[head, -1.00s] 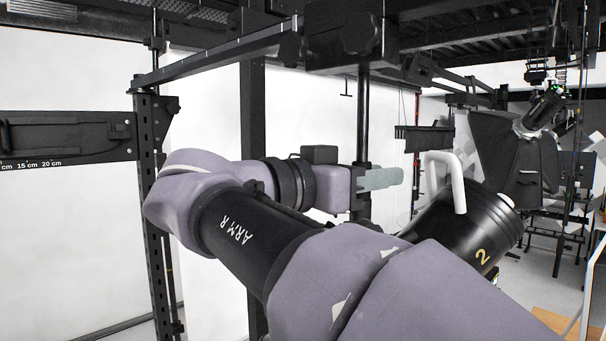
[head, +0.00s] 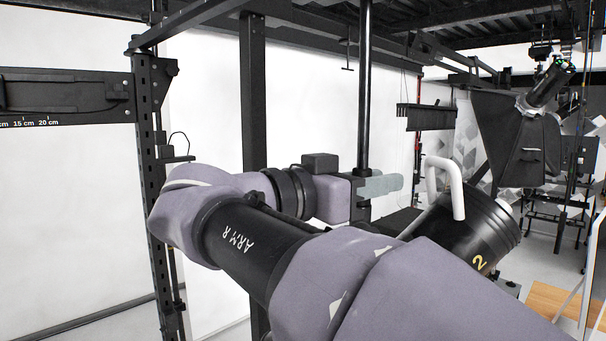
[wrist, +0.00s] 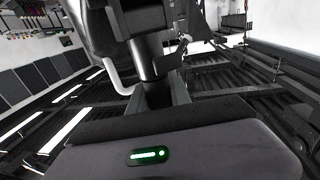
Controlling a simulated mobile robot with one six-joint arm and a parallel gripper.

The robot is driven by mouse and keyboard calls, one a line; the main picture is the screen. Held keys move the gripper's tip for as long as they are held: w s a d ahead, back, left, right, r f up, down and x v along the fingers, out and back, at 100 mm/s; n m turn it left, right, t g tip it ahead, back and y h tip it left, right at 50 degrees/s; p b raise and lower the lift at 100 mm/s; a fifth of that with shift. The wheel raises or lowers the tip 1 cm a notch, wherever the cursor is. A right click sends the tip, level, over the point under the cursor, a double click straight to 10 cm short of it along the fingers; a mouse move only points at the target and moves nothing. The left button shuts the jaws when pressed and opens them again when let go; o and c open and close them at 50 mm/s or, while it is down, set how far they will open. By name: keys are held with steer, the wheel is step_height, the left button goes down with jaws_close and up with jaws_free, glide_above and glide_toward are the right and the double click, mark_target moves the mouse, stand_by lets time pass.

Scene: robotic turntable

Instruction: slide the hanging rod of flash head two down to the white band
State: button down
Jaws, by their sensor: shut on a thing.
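Flash head two (head: 462,232) is a black cylinder with a yellow "2" and a white looped handle (head: 457,190). It sits tilted at the right, partly behind my arm. The hanging rod (head: 364,90) is black and upright, running from the top of the head view to my gripper (head: 378,186). My gripper, with grey-green fingers, is shut on the rod. In the wrist view a dark upright cylinder (wrist: 150,62), seemingly the rod, rises from between the fingers. I cannot make out the white band.
A black beam with a centimetre scale (head: 65,97) joins a perforated post (head: 146,150) at the left. A thick dark post (head: 252,100) stands behind my arm. Another flash head with a hood (head: 510,130) hangs at the far right. Dark rails run overhead.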

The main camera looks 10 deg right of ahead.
steer(key=c, duration=1.2)
jaws_free()
